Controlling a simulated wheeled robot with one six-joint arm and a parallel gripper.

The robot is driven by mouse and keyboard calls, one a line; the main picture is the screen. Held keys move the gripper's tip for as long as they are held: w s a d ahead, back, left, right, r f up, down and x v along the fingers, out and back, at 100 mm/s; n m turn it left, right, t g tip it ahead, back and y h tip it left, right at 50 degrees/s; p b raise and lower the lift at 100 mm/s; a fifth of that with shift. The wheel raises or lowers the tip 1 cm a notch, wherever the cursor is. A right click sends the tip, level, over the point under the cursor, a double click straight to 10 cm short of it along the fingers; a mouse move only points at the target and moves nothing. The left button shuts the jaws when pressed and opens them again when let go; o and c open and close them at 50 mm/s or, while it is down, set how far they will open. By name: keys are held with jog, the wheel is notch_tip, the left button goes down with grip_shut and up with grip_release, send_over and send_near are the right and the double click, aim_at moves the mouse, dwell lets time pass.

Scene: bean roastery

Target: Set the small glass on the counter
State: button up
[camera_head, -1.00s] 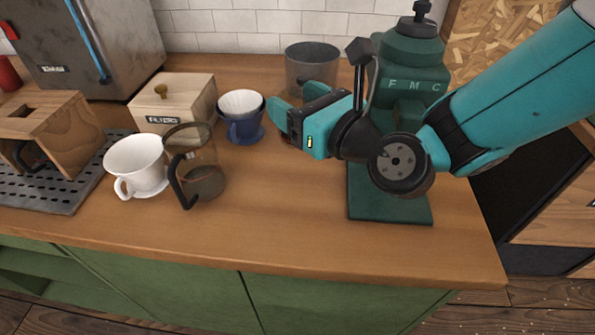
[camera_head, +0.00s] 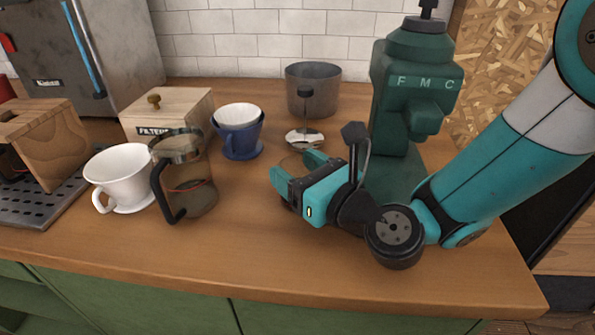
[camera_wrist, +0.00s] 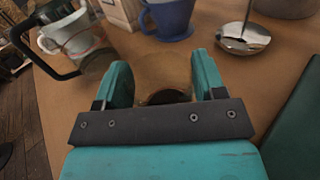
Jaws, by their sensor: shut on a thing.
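The small glass (camera_wrist: 165,75) is clear and hard to make out. In the wrist view it sits between the two teal fingers of my gripper (camera_wrist: 162,68), which are shut on it. In the head view my gripper (camera_head: 295,169) is low over the wooden counter (camera_head: 255,248), in front of the green grinder, and the glass is mostly hidden by the fingers. I cannot tell whether the glass's base touches the counter.
A metal plunger (camera_head: 304,138) stands just behind my gripper. A blue dripper (camera_head: 240,146), glass carafe (camera_head: 188,195) and white cup (camera_head: 122,178) stand to the left. The green grinder (camera_head: 405,125) is close on the right. The counter's front strip is clear.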

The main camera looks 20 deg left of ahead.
jog(key=shift+f, duration=0.2)
jog(key=o, duration=1.2)
jog(key=shift+c, duration=0.2)
jog(key=shift+r, duration=0.1)
jog(key=shift+r, duration=0.15)
jog(key=shift+s+d+f+b, duration=0.2)
jog(key=shift+d+f+b, duration=0.1)
jog(key=shift+b, duration=0.3)
jog(key=b+v, duration=0.8)
jog(key=v, duration=0.1)
jog(key=shift+s+d+f+b, duration=0.1)
jog(key=shift+s+d+b, duration=0.1)
jog(key=shift+b, duration=0.2)
jog(key=shift+s+d+b, duration=0.25)
jog(key=shift+b, duration=0.75)
jog(key=shift+s+d+r+b, duration=0.15)
jog(key=shift+d+r+b, duration=0.1)
jog(key=shift+d+b, duration=0.4)
